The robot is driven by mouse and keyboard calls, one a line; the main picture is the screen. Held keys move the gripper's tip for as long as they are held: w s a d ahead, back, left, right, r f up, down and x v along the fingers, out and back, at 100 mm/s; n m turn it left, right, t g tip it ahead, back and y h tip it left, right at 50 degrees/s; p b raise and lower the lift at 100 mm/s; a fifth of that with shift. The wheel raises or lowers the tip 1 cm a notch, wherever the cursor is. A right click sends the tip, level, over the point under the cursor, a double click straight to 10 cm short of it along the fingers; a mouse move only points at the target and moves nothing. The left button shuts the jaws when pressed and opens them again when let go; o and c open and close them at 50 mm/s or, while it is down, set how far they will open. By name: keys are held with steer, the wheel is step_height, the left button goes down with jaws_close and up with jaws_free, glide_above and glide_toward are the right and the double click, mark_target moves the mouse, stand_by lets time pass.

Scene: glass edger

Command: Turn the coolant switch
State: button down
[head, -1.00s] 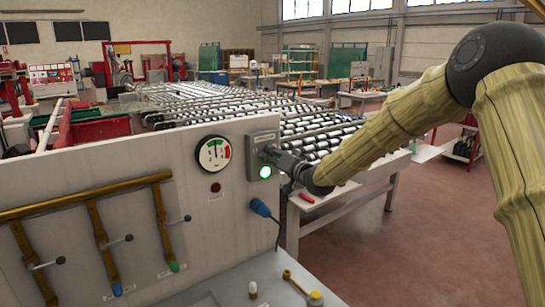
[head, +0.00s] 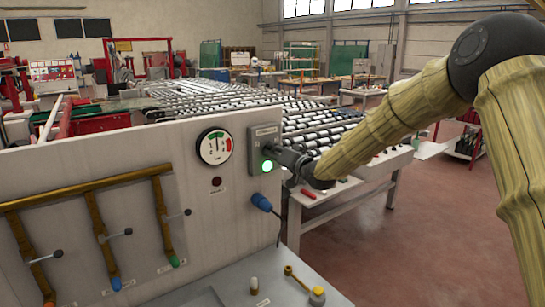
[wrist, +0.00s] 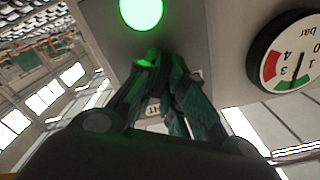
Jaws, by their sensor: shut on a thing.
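The coolant switch is on a grey box (head: 264,133) at the right end of the upright panel. A green lamp (head: 267,166) glows on the lower part of this box, and it also shows in the wrist view (wrist: 141,12). My gripper (head: 274,153) reaches in from the right to the front of the box. In the wrist view my gripper (wrist: 152,62) has its fingers closed together just by the lamp, shut on the switch knob. The fingers hide nearly all of the knob, so its angle cannot be told.
A round pressure gauge (head: 214,147) is left of the box, with a dark red lamp (head: 216,182) below it. A blue plug (head: 261,203) hangs under the box. Brass pipes with levers (head: 100,225) line the panel's left. A roller table (head: 320,135) stands behind.

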steer(key=shift+s+n+b, duration=0.1)
steer(key=shift+n+b, duration=7.1)
steer(key=shift+b, duration=0.45)
steer(key=shift+a, duration=0.1)
steer(key=c, duration=1.6)
jaws_free()
steer(key=shift+s, duration=0.1)
steer(key=shift+c, duration=0.2)
steer(key=shift+o, duration=0.6)
steer(key=shift+s+r, duration=0.1)
steer(key=shift+r, duration=0.05)
